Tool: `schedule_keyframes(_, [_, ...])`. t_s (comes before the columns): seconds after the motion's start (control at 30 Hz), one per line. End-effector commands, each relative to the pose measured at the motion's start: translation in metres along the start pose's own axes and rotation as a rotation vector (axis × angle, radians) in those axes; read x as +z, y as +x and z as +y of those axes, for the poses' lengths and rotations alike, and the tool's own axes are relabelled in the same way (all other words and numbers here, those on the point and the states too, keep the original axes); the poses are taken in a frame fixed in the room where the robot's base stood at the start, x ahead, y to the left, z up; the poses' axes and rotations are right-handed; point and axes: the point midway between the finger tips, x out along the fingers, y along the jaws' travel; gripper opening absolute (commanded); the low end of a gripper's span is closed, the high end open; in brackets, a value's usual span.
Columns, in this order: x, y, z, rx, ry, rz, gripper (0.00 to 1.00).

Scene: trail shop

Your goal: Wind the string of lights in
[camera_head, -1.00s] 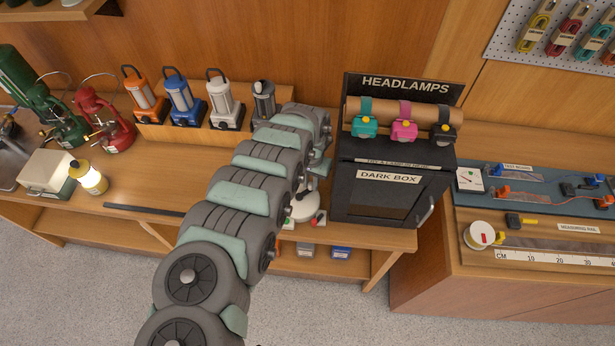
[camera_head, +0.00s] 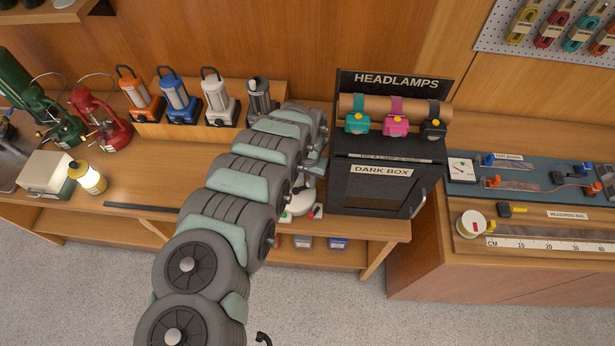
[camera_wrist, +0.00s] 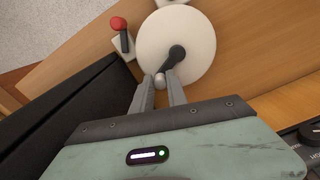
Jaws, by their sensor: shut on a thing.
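A white round reel (camera_wrist: 150,42) lies on the wooden counter in the wrist view. It has a short dark crank (camera_wrist: 177,54) with a pale knob (camera_wrist: 160,80) at its outer end. My gripper (camera_wrist: 160,88) has its two grey fingers closed around this knob, over the reel's near edge. In the head view, part of the reel (camera_head: 301,203) shows beside the dark box, and my arm hides much of it and the gripper. I cannot make out the string of lights in either view.
A red-topped switch (camera_wrist: 119,26) stands close to the reel. The black dark box (camera_head: 380,187) with headlamps on top rises right beside my gripper. Several lanterns (camera_head: 217,97) stand on a raised step behind my arm.

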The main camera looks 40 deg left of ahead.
Motion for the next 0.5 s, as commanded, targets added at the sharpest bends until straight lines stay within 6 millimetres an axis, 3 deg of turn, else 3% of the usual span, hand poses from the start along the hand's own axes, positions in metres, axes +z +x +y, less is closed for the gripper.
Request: schedule_keyframes(0.5, [0.028, 0.001, 0.012, 0.002, 0.013, -0.016, 0.0])
